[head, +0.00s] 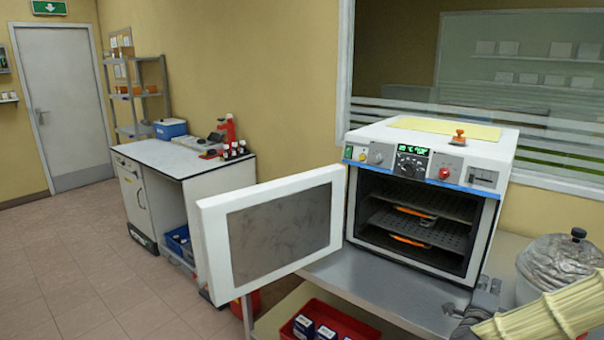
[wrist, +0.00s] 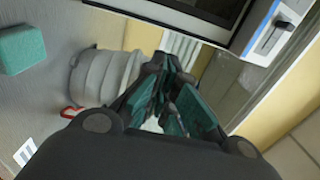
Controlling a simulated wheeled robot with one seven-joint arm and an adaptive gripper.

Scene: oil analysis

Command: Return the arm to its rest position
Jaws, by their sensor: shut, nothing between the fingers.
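My gripper (wrist: 160,65) shows in the wrist view with its dark, teal-padded fingers drawn together and nothing held between them. In the head view part of my gripper (head: 465,312) shows at the lower right, over the metal bench beside the oven. The fingertips are hard to make out there. My arm in a pale ribbed cover (head: 540,318) enters from the lower right corner. The rest of the arm is out of view.
The oven (head: 430,150) stands on the bench (head: 375,285) with its door (head: 275,232) swung open to the left; orange-edged items lie on its racks. A lidded silvery pot (head: 560,262) stands close to my arm. A teal block (wrist: 22,48) shows in the wrist view.

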